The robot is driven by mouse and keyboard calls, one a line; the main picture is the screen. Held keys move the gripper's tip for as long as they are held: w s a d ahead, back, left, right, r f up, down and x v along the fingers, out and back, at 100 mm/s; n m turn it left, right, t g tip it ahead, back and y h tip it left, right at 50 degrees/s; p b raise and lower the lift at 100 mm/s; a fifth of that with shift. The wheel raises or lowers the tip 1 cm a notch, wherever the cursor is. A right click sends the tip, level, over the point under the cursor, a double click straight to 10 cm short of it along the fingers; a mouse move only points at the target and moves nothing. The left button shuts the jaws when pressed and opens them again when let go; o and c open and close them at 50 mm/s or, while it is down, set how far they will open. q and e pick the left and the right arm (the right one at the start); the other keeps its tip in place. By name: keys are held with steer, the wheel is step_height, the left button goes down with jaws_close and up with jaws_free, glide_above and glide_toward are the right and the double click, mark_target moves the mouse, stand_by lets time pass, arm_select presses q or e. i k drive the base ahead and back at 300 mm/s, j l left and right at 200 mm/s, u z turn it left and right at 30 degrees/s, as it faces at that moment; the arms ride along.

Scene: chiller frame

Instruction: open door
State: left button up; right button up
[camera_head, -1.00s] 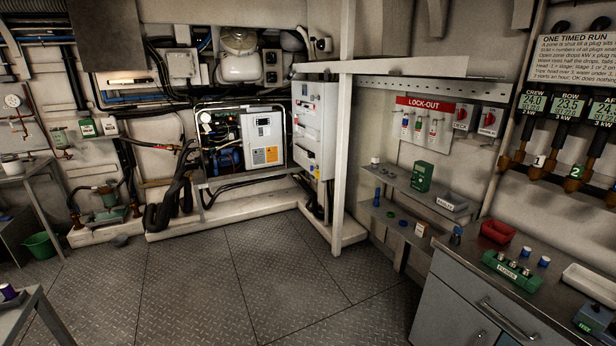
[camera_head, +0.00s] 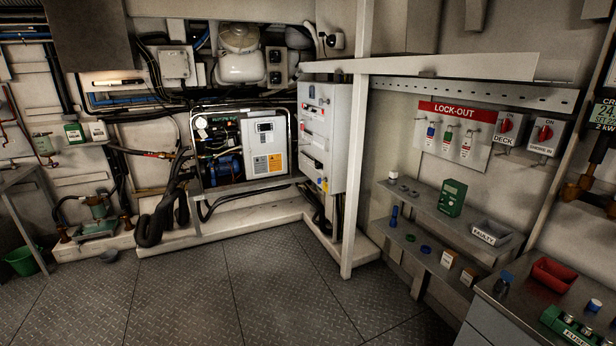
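A tall light-grey electrical cabinet (camera_head: 324,137) stands behind the white post, with its labelled front turned toward the left and small red and coloured controls on it. A smaller light-grey control box (camera_head: 264,147) with a small display and a yellow label sits in the chiller frame (camera_head: 199,165). I cannot tell which door the task means. The panels of both look shut. Neither of my grippers is in view.
A white post (camera_head: 355,200) and crossbeam (camera_head: 430,66) stand before the cabinet. Shelves (camera_head: 440,219) and a bench (camera_head: 490,300) with a red tray (camera_head: 554,274) line the right. A green bucket (camera_head: 22,261) is at left. The plate floor (camera_head: 230,290) in the middle is clear.

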mark_target(321, 148)
steer(key=i, duration=1.7)
steer(key=i+j+z, duration=0.2)
steer(key=i, duration=0.65)
steer(key=i+j+z, duration=0.1)
steer(key=i+z, duration=0.15)
steer(key=i, duration=0.15)
steer(key=i+j+z, duration=0.25)
steer(key=i, duration=0.15)
steer(key=i+j+z, duration=0.25)
steer(key=i, duration=0.15)
steer(key=l, duration=0.1)
